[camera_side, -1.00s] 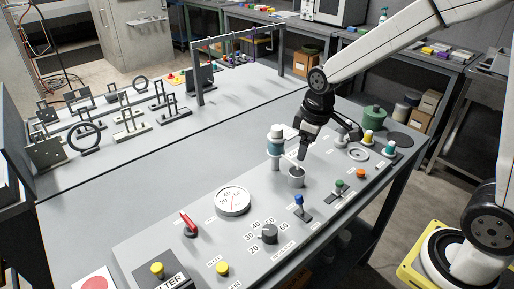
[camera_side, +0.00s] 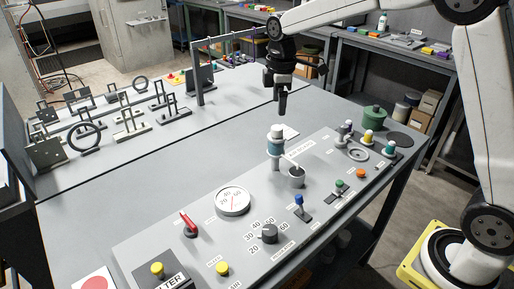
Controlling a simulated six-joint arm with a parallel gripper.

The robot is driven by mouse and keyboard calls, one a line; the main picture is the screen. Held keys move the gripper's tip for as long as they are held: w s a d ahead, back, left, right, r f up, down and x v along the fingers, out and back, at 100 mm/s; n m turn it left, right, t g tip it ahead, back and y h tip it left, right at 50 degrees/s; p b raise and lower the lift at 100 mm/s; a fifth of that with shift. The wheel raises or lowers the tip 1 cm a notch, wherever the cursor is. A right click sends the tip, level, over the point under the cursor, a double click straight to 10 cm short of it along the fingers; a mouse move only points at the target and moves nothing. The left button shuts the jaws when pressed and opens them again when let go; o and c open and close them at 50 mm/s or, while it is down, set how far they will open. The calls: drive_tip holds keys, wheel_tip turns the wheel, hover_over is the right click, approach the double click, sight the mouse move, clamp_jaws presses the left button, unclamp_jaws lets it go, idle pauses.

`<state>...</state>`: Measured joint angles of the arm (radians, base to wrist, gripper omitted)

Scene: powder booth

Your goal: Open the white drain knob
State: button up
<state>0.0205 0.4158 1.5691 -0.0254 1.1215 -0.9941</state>
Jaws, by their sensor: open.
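No label is readable, so I cannot tell for certain that this cap is the drain knob. My gripper (camera_side: 283,110) points straight down above and slightly behind the white cap. It appears apart from the cap and holds nothing that I can see; the fingers overlap in this view.
The panel also carries a round gauge (camera_side: 233,201), a red lever (camera_side: 188,223), a black dial (camera_side: 269,233) and a blue-topped switch (camera_side: 299,203).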

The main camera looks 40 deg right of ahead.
sight(278, 127)
drive_tip(key=shift+w+d+f, duration=0.1)
drive_tip(key=shift+f, duration=3.85)
clamp_jaws()
